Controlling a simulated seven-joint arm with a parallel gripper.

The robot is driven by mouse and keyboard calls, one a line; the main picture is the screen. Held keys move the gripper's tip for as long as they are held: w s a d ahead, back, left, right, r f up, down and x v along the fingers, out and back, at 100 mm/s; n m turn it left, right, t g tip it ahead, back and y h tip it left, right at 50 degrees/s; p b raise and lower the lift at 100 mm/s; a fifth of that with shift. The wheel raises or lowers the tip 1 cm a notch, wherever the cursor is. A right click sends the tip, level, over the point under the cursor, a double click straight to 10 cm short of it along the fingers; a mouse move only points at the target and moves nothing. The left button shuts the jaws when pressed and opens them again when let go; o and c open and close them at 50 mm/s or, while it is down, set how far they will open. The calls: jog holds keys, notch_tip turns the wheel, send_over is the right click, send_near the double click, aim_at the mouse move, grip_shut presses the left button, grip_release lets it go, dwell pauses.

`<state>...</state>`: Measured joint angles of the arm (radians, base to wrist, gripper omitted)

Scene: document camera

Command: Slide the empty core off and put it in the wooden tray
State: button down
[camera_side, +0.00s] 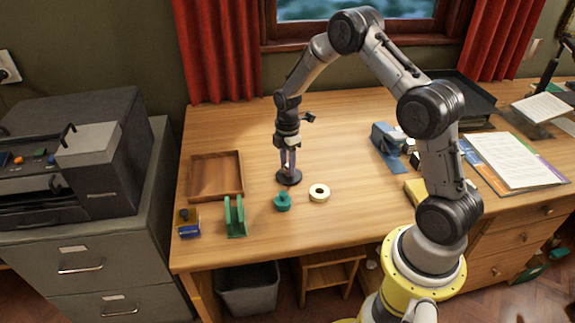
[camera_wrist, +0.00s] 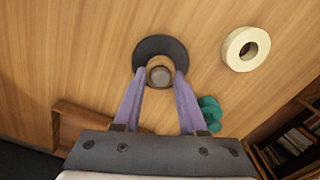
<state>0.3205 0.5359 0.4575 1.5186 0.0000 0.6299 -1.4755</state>
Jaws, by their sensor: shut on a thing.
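The empty core (camera_wrist: 160,76) shows in the wrist view as a small brownish ring with a grey middle. It is between my fingertips, over a round dark base (camera_wrist: 152,46). In the side view the same base (camera_side: 289,179) stands on the desk, and my gripper (camera_side: 288,168) points straight down over it. My purple fingers are shut on the core and mostly hide it there. Whether the core has lifted off the base cannot be told. The wooden tray (camera_side: 216,175) is empty and lies left of my gripper; its corner shows at lower left in the wrist view (camera_wrist: 70,110).
A cream tape roll (camera_side: 319,193) and a green hub (camera_side: 282,202) lie just in front of the base. A green holder (camera_side: 235,217) stands before the tray, with a small blue box (camera_side: 189,231) left of it. The desk between base and tray is clear.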

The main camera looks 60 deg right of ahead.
jog(key=shift+r, duration=0.15)
jog(key=shift+r, duration=2.15)
jog(key=shift+s, duration=0.1)
jog(key=shift+s+a+m, duration=0.1)
jog(key=shift+s+m, duration=0.1)
jog(key=shift+m, duration=0.1)
jog(key=a+r, duration=0.7)
jog(key=a, duration=0.6)
jog(key=n, duration=0.1)
send_over(225, 183)
jog(key=f, duration=0.6)
jog(key=s+f, duration=0.1)
jog(key=f, duration=0.2)
jog(key=shift+a, duration=0.1)
jog(key=shift+w+f, duration=0.45)
jog(key=shift+f, duration=1.65)
